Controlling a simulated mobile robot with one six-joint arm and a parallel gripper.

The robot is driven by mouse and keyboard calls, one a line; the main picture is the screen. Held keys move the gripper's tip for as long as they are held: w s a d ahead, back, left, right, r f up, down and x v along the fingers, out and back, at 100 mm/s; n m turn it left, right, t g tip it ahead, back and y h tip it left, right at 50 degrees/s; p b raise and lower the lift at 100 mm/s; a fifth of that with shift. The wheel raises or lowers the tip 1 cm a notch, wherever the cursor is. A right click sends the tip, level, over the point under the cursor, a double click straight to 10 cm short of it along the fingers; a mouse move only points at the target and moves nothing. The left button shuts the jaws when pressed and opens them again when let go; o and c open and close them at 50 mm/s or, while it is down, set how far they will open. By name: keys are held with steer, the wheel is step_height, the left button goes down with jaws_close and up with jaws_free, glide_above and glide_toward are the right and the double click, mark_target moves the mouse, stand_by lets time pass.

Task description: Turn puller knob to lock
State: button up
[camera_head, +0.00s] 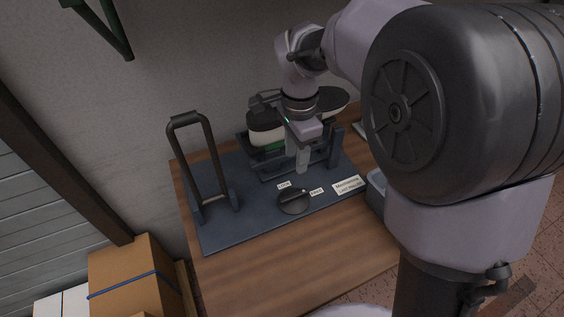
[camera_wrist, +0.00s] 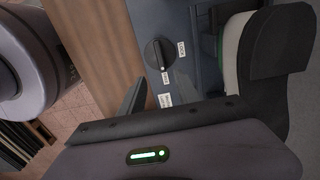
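The puller knob (camera_head: 293,201) is a dark round dial with a raised grip, set on the dark base plate (camera_head: 232,226). It also shows in the wrist view (camera_wrist: 157,53), where a small white mark on the grip points towards the FREE label (camera_wrist: 165,100). The LOCK label (camera_head: 284,185) is on the knob's far side; in the wrist view it is at the knob's right (camera_wrist: 181,49). My gripper (camera_head: 302,168) points down, above the plate and just behind the knob. In the wrist view its two fingers (camera_wrist: 160,92) are apart with nothing between them.
A black upright handle frame (camera_head: 204,150) stands at the plate's left. Behind my gripper is a dark rack with a shoe-shaped piece (camera_head: 266,127). The wooden table front (camera_head: 285,272) is clear.

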mark_target(294, 195)
step_height(294, 195, down, 15)
steer(key=b, duration=0.6)
steer(key=shift+r, duration=0.15)
jaws_close()
